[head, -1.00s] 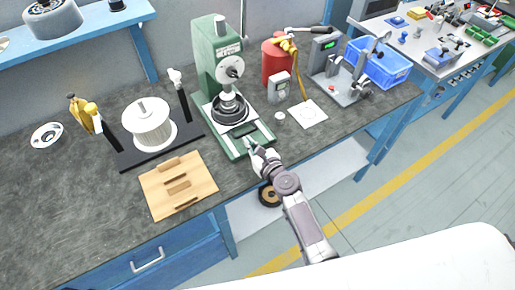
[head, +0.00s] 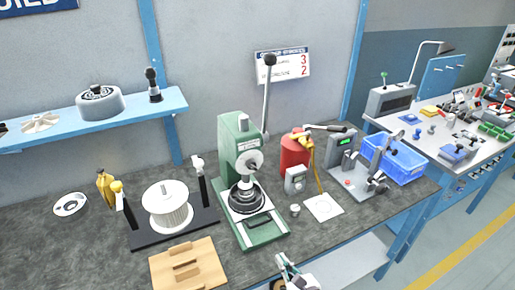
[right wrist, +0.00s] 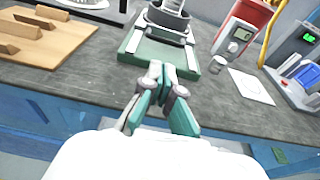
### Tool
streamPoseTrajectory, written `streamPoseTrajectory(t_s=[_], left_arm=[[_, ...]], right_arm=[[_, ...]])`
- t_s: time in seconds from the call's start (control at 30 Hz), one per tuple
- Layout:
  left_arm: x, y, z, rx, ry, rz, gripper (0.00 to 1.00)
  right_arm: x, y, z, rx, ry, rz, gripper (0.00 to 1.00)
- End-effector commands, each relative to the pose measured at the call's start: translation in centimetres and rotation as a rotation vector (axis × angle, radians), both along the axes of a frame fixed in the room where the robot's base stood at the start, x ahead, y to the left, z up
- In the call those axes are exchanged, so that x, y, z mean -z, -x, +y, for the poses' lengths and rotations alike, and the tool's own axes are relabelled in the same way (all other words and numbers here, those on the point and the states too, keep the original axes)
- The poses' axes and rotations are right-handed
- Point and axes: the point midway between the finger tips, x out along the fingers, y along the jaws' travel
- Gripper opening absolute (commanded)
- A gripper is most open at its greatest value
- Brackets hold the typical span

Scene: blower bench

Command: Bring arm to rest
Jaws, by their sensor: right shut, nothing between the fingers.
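My right gripper (head: 288,268) shows at the bottom edge of the head view, in front of the bench's front edge. In the right wrist view its teal fingertips (right wrist: 160,80) are together and empty, just in front of the green press (right wrist: 130,45). I cannot see any contact between them. The green press (head: 262,232) stands upright on the dark bench top (head: 80,245) with a black stepped part (head: 247,197) on its base. My left gripper is in neither view.
Left of the press are a wooden block tray (head: 160,270) and a white finned rotor (head: 167,212) on a black stand. Right of it are a grey meter (head: 296,181), a red canister (head: 291,155), a white sheet (head: 323,207), a grey fixture (head: 350,187) and a blue bin (head: 405,166).

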Motion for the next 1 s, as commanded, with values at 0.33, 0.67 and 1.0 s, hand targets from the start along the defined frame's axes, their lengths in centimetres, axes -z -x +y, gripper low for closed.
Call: streamPoseTrajectory(t_s=[0.33, 0.67, 1.0], left_arm=[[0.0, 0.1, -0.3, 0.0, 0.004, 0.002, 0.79], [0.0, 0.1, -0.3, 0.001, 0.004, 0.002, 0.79], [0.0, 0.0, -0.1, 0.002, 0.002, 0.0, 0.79]], right_arm=[[-0.9, 6.7, 2.5, -0.555, 0.888, -0.242, 0.0], [0.4, 16.2, -2.4, -1.352, 1.839, -0.482, 0.0], [-1.0, 21.5, -8.3, -1.896, 2.164, -0.54, 0.0]])
